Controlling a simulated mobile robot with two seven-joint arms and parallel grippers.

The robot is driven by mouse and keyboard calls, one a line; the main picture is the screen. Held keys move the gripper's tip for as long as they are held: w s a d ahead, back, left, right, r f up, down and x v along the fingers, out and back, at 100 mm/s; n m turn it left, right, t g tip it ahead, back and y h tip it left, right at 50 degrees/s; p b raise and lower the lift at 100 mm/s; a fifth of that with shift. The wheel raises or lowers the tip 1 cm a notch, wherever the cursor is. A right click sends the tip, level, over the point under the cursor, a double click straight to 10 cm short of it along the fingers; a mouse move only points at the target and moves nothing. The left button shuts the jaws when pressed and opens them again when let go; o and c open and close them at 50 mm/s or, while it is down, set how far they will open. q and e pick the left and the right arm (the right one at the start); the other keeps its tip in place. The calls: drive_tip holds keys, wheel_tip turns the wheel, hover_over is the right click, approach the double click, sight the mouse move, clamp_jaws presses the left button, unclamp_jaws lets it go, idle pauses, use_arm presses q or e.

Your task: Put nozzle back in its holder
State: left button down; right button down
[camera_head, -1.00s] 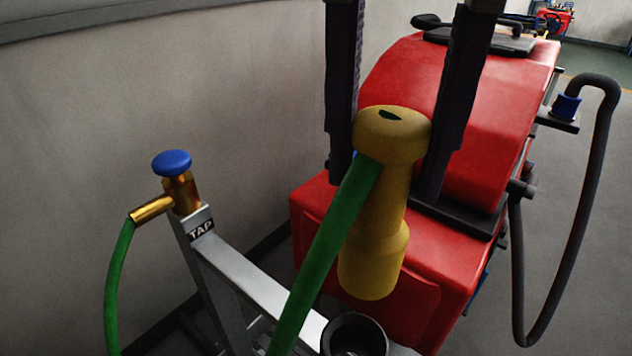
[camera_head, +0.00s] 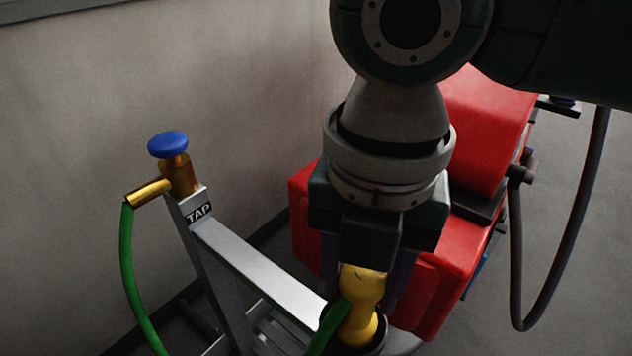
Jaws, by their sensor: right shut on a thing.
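The yellow nozzle (camera_head: 360,298) is upright below my right gripper (camera_head: 364,280), whose fingers are shut on its upper part. A green hose (camera_head: 326,330) leaves the nozzle's side toward the lower left. The dark round holder cup (camera_head: 382,338) is at the bottom of the view. The nozzle's lower end shows inside the outline of the cup's mouth; how deep it sits is hidden. My right wrist covers much of the view above the nozzle. My left gripper is not in view.
A metal stand (camera_head: 255,275) carries a brass tap (camera_head: 176,178) with a blue knob (camera_head: 168,145) and a TAP label at the left. The red scrubber machine (camera_head: 484,100) stands behind my right arm, with a dark hose (camera_head: 568,270) at its right. A grey wall (camera_head: 160,70) runs behind.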

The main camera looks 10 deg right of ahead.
drive_tip(key=shift+c, duration=1.8)
unclamp_jaws()
drive_tip(key=shift+f, duration=0.1)
wheel_tip(320, 180, up, 12)
drive_tip(key=shift+r, duration=0.2)
